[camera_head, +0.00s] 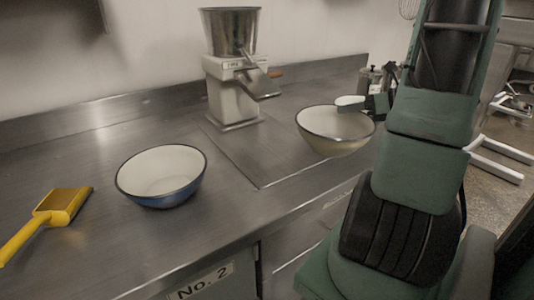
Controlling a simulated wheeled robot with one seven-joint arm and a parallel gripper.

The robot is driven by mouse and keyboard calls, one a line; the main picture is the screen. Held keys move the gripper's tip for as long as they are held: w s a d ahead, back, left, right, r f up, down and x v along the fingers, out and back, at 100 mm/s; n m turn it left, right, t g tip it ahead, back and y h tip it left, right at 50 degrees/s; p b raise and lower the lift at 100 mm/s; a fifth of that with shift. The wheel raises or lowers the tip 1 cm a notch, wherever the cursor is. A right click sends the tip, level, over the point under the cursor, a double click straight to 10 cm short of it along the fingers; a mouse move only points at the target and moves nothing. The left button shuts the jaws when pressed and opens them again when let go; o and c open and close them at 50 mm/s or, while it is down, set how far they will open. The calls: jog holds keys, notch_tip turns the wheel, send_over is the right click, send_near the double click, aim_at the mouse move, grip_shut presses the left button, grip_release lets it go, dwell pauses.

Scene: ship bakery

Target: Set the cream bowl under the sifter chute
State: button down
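The cream bowl (336,145) has a dark rim and is at the right part of the counter, to the right of and nearer than the sifter. I cannot tell whether it rests on the counter or is slightly raised. The sifter (234,85) has a metal hopper on a pale body, and its chute (262,86) slopes down to the right. The space under the chute is empty. My gripper (350,102) is at the far right rim of the cream bowl. Its fingers are small and partly hidden, so its grip on the rim is unclear.
A blue bowl with a white inside (165,192) stands at the left front of the counter (100,160). A yellow scoop (58,208) lies further left. A metal canister (370,80) stands behind my gripper. Bare counter lies between the blue bowl and the sifter.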

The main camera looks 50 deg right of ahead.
jog(key=shift+w+r+p+x, duration=0.15)
jog(key=shift+r+x, duration=0.25)
jog(key=shift+x, duration=2.75)
jog(key=shift+w+r+p+x, duration=0.15)
jog(key=shift+r+x, duration=0.2)
jog(key=shift+x, duration=2.85)
jog(key=shift+w+r+p+x, duration=0.15)
jog(key=shift+r+x, duration=0.25)
jog(key=shift+x, duration=2.75)
jog(key=shift+f, duration=0.15)
jog(key=c, duration=1.8)
grip_release()
jog(key=shift+c, duration=0.2)
jog(key=shift+o, duration=0.8)
